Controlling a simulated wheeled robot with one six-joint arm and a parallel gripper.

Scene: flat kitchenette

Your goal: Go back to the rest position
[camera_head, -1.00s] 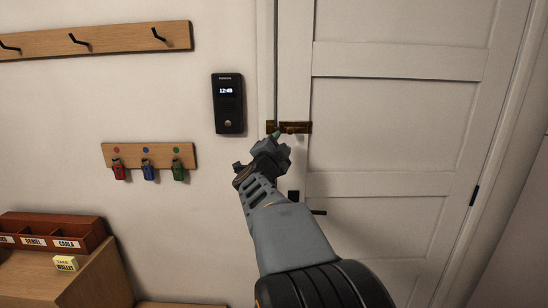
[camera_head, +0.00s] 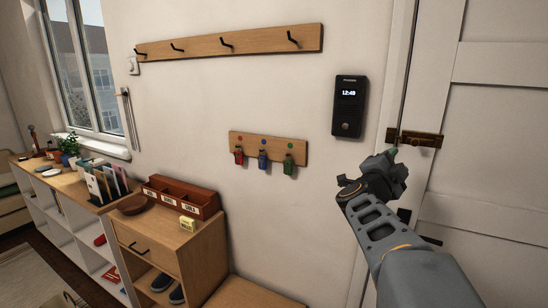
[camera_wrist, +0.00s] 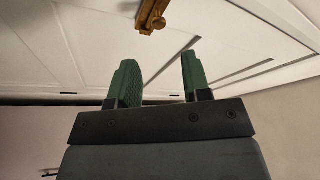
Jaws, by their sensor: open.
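My gripper (camera_wrist: 160,82) shows in the wrist view with its two green fingers apart and nothing between them. In the head view my gripper (camera_head: 391,153) is at the right, in front of the wall and door edge, just left of and below the brass bolt (camera_head: 421,138). The bolt also shows in the wrist view (camera_wrist: 149,15), beyond the fingertips and apart from them. The white panelled door (camera_head: 490,120) fills the right side. Part of the door is hidden behind my arm.
A dark intercom (camera_head: 348,106) hangs on the wall left of my gripper. A key rack (camera_head: 269,144) with several coloured fobs and a coat-hook rail (camera_head: 230,43) are further left. A wooden cabinet (camera_head: 160,245) and a white shelf (camera_head: 75,220) line the wall below.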

